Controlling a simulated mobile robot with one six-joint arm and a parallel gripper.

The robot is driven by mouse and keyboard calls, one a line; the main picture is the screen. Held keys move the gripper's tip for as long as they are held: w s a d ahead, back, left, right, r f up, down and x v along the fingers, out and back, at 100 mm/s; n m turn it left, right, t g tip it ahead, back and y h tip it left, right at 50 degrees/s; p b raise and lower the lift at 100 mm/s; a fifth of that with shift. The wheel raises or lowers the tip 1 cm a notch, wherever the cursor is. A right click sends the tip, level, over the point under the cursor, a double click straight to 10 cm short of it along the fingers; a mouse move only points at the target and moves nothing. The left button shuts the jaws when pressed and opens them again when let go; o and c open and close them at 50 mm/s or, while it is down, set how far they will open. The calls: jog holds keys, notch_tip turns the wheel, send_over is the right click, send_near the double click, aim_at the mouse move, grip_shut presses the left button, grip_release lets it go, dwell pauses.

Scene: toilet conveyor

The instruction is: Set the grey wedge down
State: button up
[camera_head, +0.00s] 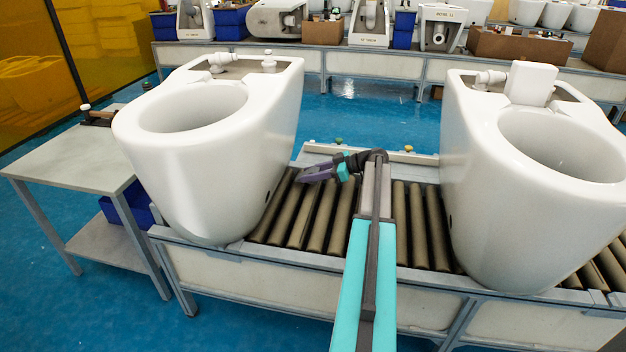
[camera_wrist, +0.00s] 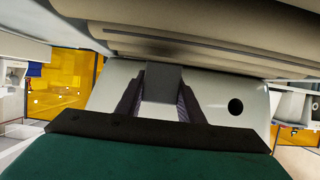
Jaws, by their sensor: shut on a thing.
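My gripper (camera_head: 303,175) is low over the conveyor rollers, pointing left at the base of the left toilet (camera_head: 205,140). In the wrist view, my gripper (camera_wrist: 160,88) is shut on the grey wedge (camera_wrist: 164,77), a small flat-faced block between the fingertips. The wedge is in front of the toilet's white wall (camera_wrist: 220,90), close to the rollers that fill the top of this picture. I cannot tell whether it touches the toilet or the rollers. In the head view I cannot make out the wedge.
A second toilet (camera_head: 540,180) stands on the rollers (camera_head: 412,225) to the right of my arm. A grey side table (camera_head: 70,160) is at the left. Bare rollers lie between the toilets. A rear bench (camera_head: 390,63) holds more toilets and boxes.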

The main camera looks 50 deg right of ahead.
jog(key=shift+f, duration=0.95)
jog(key=shift+f, duration=0.1)
jog(key=o, duration=1.3)
jog(key=shift+s+d+r, duration=0.25)
jog(key=shift+s+r, duration=0.1)
jog(key=shift+s, duration=0.05)
jog(key=p+v, duration=0.2)
jog(key=v, duration=0.9)
